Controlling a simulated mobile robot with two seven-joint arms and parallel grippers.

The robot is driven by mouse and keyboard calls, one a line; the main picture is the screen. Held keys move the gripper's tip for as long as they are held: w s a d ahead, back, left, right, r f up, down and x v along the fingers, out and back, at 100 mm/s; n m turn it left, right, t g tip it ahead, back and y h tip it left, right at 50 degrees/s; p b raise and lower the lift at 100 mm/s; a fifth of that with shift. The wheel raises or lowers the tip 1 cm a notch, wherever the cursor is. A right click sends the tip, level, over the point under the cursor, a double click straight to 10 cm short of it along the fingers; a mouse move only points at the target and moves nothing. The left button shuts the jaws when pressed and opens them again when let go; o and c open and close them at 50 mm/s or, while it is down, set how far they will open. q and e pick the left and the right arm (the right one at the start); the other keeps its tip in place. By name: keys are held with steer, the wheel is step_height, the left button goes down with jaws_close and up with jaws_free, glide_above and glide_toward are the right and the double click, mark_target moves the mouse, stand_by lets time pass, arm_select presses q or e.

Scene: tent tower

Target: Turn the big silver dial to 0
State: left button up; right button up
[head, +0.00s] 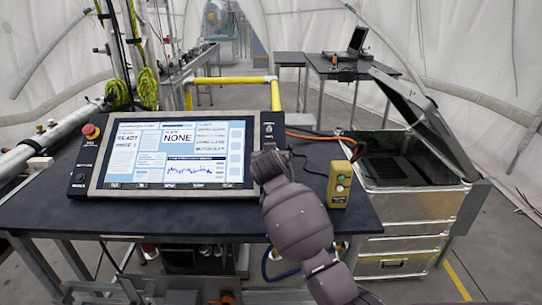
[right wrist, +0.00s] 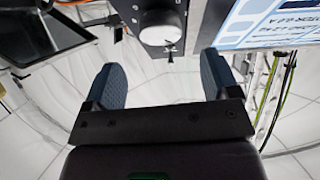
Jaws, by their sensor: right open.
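The big silver dial (right wrist: 160,27) shows at the top of the right wrist view, on the dark end panel of the console. A white pointer mark is on its face; its number cannot be read. My right gripper (right wrist: 162,68) is open and empty, with the dial ahead, roughly in line with the gap between its blue-grey fingers. The fingers do not appear to touch it. In the head view my right gripper (head: 267,165) covers the console's lower right corner and hides the dial. My left gripper is not in view.
The console (head: 180,150) with its lit screen lies on a dark table (head: 200,215). A small switch (head: 268,128) sits on its right end, a red button (head: 90,131) on its left. A yellow button box (head: 339,185) stands right of my arm. An open silver case (head: 408,205) is farther right.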

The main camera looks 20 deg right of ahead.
steer(key=x, duration=0.4)
steer(key=shift+w+f, duration=0.1)
steer(key=shift+w, duration=0.15)
steer(key=shift+x, duration=0.8)
